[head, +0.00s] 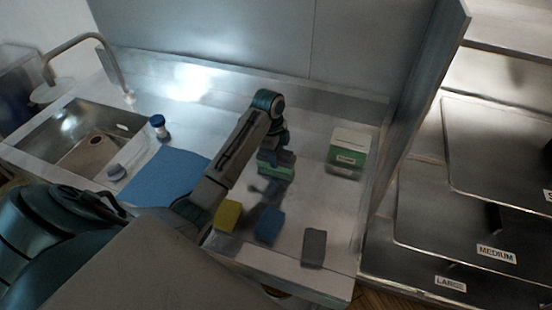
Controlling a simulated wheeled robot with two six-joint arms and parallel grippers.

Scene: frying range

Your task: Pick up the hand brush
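My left arm comes in from the lower left, bends over the counter and points down. My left gripper (276,160) is over the middle of the steel counter, directly above a small green block-like thing (277,174). The gripper covers most of this thing. It may be the hand brush, but I cannot make out bristles or a handle. I cannot tell whether the fingers are open or shut on it, or whether they touch it. A dark shadow lies on the counter just below. My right gripper is not in view.
A green and white box (347,152) stands to the right. Yellow (227,215), blue (269,224) and grey (314,247) pads lie in front. A blue mat (165,178), a blue-capped jar (159,127) and the sink (92,143) are left. Labelled trays (440,240) are right.

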